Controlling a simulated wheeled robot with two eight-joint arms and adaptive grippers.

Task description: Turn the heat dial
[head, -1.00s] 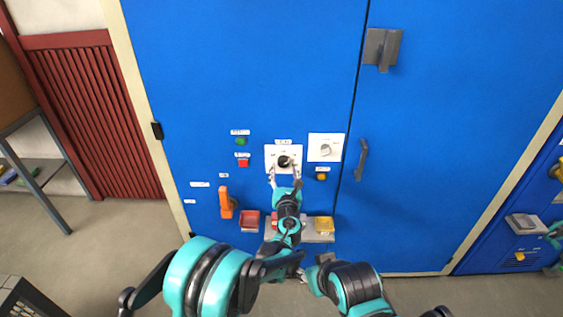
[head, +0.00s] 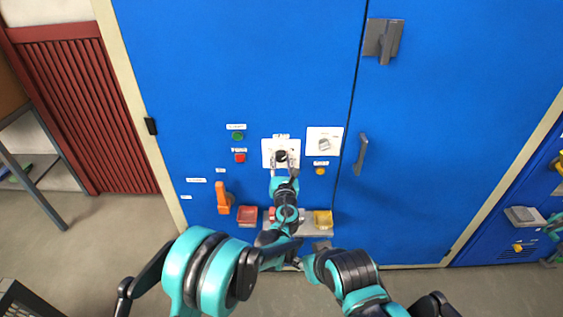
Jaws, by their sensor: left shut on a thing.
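The black round dial (head: 281,156) sits on a white square plate (head: 267,146) on the blue cabinet door. My left gripper (head: 283,165) reaches up to it from below, its fingers on either side of the dial and shut on it. The dial's pointer and the small label above are too small to read. A second plate to the right carries a pale knob (head: 324,144), which stands clear of the gripper. My right arm shows at the lower right, but its gripper cannot be made out.
An orange lever (head: 222,197), a red tray (head: 247,215) and a yellow tray (head: 323,221) are lower. A door handle (head: 361,154) stands out at right.

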